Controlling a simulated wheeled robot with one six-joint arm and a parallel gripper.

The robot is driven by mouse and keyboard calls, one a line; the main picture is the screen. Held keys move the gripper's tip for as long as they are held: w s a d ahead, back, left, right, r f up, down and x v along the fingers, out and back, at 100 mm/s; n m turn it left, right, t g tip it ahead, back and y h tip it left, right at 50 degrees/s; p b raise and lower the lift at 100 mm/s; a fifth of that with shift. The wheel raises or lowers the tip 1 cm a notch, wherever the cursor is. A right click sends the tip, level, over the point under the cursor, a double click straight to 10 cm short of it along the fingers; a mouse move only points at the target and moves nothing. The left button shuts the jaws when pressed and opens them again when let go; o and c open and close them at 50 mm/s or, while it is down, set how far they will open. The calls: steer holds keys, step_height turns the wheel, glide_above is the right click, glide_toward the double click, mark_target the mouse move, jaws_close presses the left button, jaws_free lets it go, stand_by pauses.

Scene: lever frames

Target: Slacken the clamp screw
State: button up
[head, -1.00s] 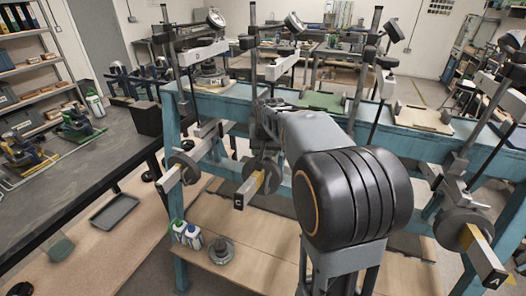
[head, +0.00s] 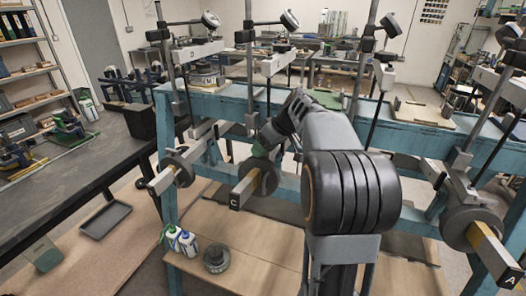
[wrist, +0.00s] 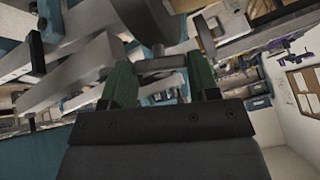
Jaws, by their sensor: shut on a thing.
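Lever frame C has a pale beam with a black C end (head: 235,201) and a dark round weight (head: 268,181) around it. My gripper (head: 259,149) is just above and behind this weight in the head view, its tips partly hidden. In the wrist view my gripper (wrist: 160,75) has two green fingers, one on each side of a thin grey cross bar. This bar looks like the clamp screw (wrist: 160,64), and the fingers are shut on it. I cannot make out the screw in the head view.
Lever frame A's weight (head: 470,230) and beam stand at the right. Another weighted beam (head: 177,170) is at the left. A blue bench rail (head: 420,140) runs behind. Bottles (head: 180,240) and a round grey part (head: 216,259) sit on the low shelf.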

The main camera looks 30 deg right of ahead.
steer(key=shift+d+n+g+y, duration=0.1)
steer(key=shift+n+g+y, duration=0.45)
steer(key=shift+n, duration=1.05)
steer(key=o, duration=0.9)
steer(key=p+v, duration=0.1)
steer(key=v, duration=1.2)
steer(key=shift+s+d+r, duration=0.15)
steer(key=shift+d+r, duration=0.05)
steer(key=shift+d, duration=0.2)
